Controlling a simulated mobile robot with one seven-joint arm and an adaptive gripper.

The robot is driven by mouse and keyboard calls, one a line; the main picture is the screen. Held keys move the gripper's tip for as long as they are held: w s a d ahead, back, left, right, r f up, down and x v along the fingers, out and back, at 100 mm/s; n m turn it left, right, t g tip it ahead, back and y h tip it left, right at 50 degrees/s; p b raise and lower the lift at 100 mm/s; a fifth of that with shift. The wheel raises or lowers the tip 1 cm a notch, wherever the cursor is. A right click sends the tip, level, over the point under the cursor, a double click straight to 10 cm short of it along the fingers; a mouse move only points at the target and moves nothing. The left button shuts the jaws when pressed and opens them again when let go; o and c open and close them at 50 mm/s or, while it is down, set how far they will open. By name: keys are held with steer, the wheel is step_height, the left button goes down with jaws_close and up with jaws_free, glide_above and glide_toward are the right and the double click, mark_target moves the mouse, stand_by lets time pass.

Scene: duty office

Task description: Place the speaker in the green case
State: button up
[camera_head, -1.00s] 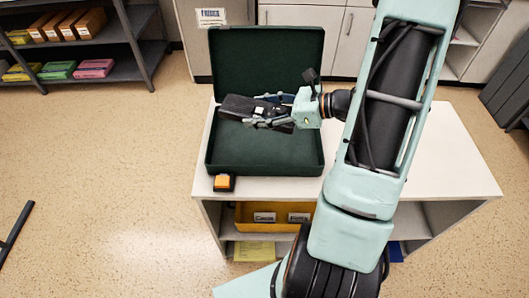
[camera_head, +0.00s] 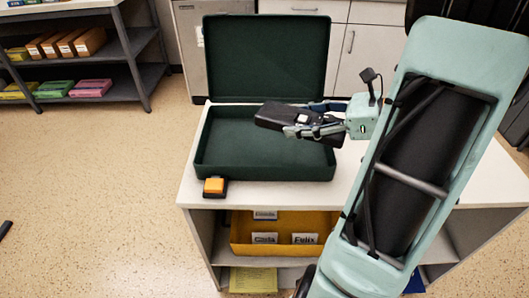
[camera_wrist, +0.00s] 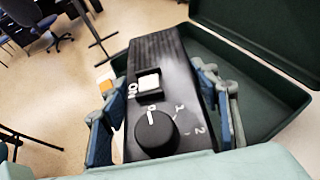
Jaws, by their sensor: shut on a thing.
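The speaker is a black box with a white switch and a round dial; it shows in the wrist view (camera_wrist: 160,60) and in the head view (camera_head: 272,117). My gripper (camera_head: 312,125) is shut on it, with blue-grey fingers on both sides, also in the wrist view (camera_wrist: 165,105). The green case (camera_head: 205,165) stands open on the white table, its lid (camera_head: 265,58) upright at the back. In the head view the speaker appears over the right part of the case, above its floor. The case's inside looks empty where it shows.
A small black box with an orange top (camera_head: 214,186) stands on the table by the case's front left corner. A yellow bin (camera_head: 240,235) with name cards sits on the shelf below. A dark shelf rack (camera_head: 135,60) is at the back left.

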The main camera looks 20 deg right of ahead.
steer(key=w+d+b+x, duration=0.1)
steer(key=b+x, duration=0.1)
steer(key=x, duration=0.7)
steer(key=b, duration=0.2)
glide_above(255, 146)
steer(key=f, duration=0.5)
steer(key=shift+s+d+f, duration=0.1)
steer(key=shift+s+d, duration=0.1)
steer(key=shift+d, duration=0.05)
steer(key=shift+w+a+f+b, duration=0.15)
steer(key=shift+w+f+b, duration=0.05)
steer(key=shift+f+b, duration=0.2)
steer(key=shift+w+a+f+b, duration=0.15)
steer(key=shift+f+b, duration=0.35)
steer(key=shift+f, duration=1.15)
steer(key=shift+f, duration=0.1)
steer(key=o, duration=1.7)
steer(key=shift+f, duration=0.1)
